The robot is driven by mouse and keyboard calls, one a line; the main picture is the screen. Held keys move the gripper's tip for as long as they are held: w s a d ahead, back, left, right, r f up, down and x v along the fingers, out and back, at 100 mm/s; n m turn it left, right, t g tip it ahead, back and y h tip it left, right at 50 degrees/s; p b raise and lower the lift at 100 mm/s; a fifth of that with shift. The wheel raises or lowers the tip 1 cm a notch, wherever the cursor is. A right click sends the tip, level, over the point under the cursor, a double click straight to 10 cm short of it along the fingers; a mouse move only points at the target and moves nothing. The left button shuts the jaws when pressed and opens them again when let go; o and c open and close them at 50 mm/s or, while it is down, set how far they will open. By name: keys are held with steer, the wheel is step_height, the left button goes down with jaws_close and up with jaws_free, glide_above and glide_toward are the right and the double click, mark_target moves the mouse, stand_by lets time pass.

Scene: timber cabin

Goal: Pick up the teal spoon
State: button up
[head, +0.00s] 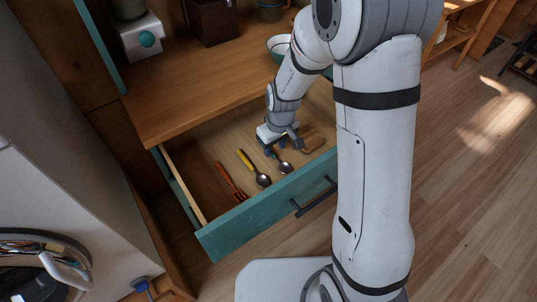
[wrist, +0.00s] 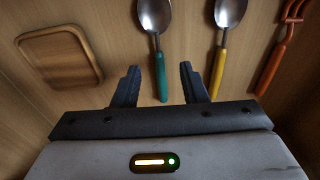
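The teal spoon (wrist: 161,76) lies in the open drawer, with its metal bowl away from my gripper. In the head view its bowl (head: 285,168) shows, and my gripper covers most of the handle. My gripper (wrist: 160,84) is open above the drawer floor, one finger on each side of the teal handle's line. The handle's end lies between the fingertips, nearer the right one, and neither finger clearly touches it. In the head view my gripper (head: 283,146) is inside the drawer, pointing down.
A yellow-handled spoon (wrist: 219,68) lies close by on the right, near the right finger. An orange fork (wrist: 276,62) lies beyond it. A small wooden board (wrist: 60,57) is on the left. The teal drawer front (head: 270,210) and the counter (head: 200,90) bound the space.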

mark_target(273, 155)
steer(key=f, duration=0.3)
steer(key=shift+w+a+f, duration=0.15)
steer(key=shift+w+f, duration=0.05)
steer(key=shift+c, duration=0.2)
jaws_close()
